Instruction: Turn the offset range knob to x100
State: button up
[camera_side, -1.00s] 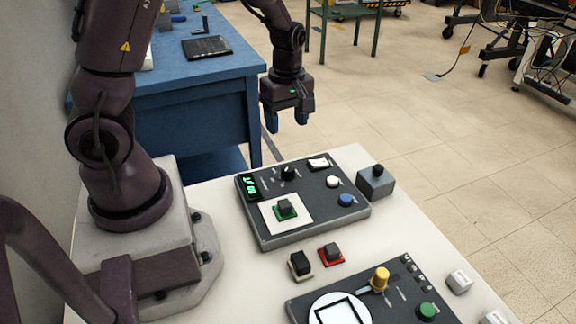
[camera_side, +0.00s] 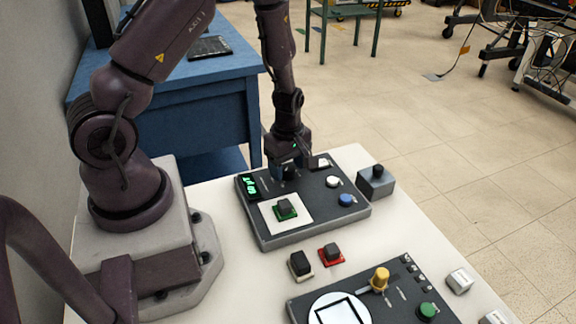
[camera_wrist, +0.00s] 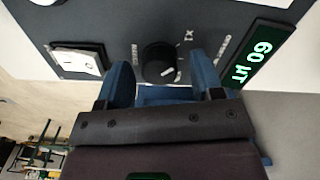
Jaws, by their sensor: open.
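The black round knob (camera_wrist: 158,60) is on the grey panel (camera_wrist: 110,20) in the wrist view, with a white mark on it. A label reading x1 is beside it; other lettering is too small to read. My gripper (camera_wrist: 162,74) is open, with one blue finger on each side of the knob and some space showing between. In the side view my gripper (camera_side: 288,168) is low over the back of the panel (camera_side: 262,232), and its fingers largely hide the knob. I cannot tell whether a finger touches it.
A green-lit display (camera_wrist: 262,60) reading 60 µT is right of the knob in the wrist view, and a white rocker switch (camera_wrist: 78,60) is left. In the side view, a white button (camera_side: 333,181), blue button (camera_side: 346,199) and grey box (camera_side: 376,186) are nearby.

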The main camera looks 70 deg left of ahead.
jog(key=shift+f, duration=0.2)
jog(key=c, duration=0.9)
